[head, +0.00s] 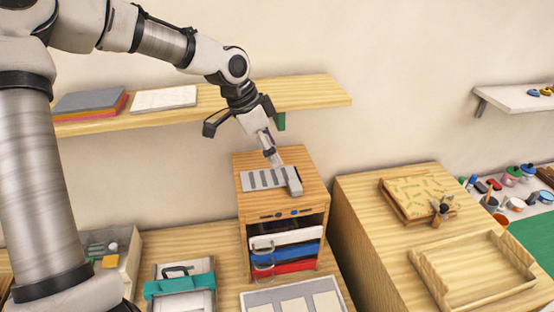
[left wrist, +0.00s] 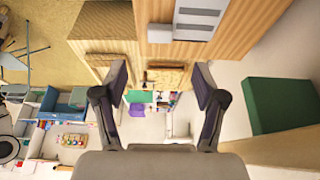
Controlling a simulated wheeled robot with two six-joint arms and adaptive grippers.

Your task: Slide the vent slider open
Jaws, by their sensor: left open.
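The grey slotted vent (head: 262,179) lies on top of a wooden cabinet (head: 305,175). A grey block that looks like the vent slider (head: 293,181) sits at its right end; several dark slots show to its left. My left gripper (head: 273,158) hangs just above and behind the vent in the head view. In the left wrist view, my left gripper (left wrist: 160,88) has its two fingers apart with nothing between them. There the vent (left wrist: 196,20) shows at the top edge, beyond the fingers. I cannot tell from the head view whether a fingertip touches it. My right gripper is not in view.
Coloured drawers or trays (head: 290,253) fill the cabinet's front. A lower wooden cabinet (head: 385,225) on the right bears an empty wooden tray (head: 430,277).

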